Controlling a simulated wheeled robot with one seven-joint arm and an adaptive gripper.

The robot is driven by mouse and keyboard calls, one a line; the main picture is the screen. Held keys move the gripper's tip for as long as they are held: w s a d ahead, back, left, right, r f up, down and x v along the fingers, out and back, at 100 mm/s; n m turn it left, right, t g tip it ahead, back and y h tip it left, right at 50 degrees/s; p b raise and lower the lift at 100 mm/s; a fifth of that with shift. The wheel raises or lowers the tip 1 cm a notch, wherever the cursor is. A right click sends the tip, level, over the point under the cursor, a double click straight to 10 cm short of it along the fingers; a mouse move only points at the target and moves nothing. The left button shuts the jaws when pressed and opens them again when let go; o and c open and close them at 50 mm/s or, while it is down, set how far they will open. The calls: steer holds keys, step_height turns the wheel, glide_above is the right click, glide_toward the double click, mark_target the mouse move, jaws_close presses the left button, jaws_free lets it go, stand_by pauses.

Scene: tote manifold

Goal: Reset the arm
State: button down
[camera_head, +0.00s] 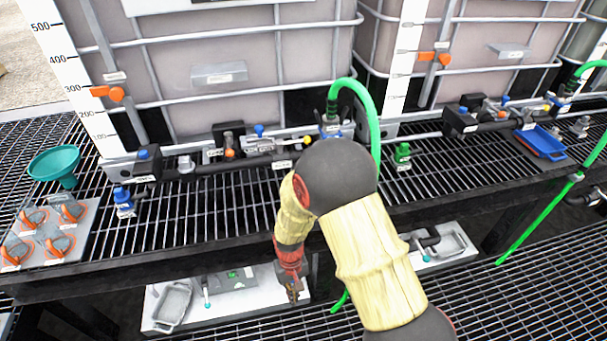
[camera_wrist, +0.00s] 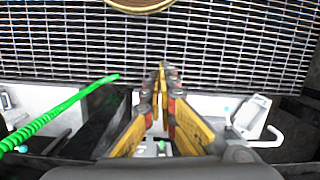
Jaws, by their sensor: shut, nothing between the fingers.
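My gripper (camera_head: 292,292) hangs at the end of my arm, which is in a yellow sleeve, in the middle of the head view. It points down in front of the grated shelf's front edge, above a white lower panel (camera_head: 222,308). In the wrist view my gripper (camera_wrist: 161,70) has its two yellow and red fingers brought together at the tips. Nothing is between them. The grating and white panels lie beyond the fingertips.
A green hose (camera_head: 372,110) passes behind my arm. A teal funnel (camera_head: 54,163), orange-ringed jars (camera_head: 33,216) and a blue tray (camera_head: 541,141) sit on the shelf.

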steer(key=s+d+r+m+t+p, duration=0.1)
steer(key=s+d+r, duration=0.3)
steer(key=r, duration=1.1)
steer(key=s+d+r+m+t+p, duration=0.1)
steer(key=s+d+r+t, duration=0.3)
steer(key=d+r, duration=0.6)
steer(key=s+d+r+m+t+p, duration=0.1)
steer(key=s+d+r, duration=0.4)
steer(key=r, duration=1.5)
steer(key=d+m+t, duration=0.1)
steer(key=d, duration=0.2)
steer(key=shift+s+r+t, duration=0.25)
steer(key=shift+r+t, duration=0.15)
steer(key=shift+d, duration=0.1)
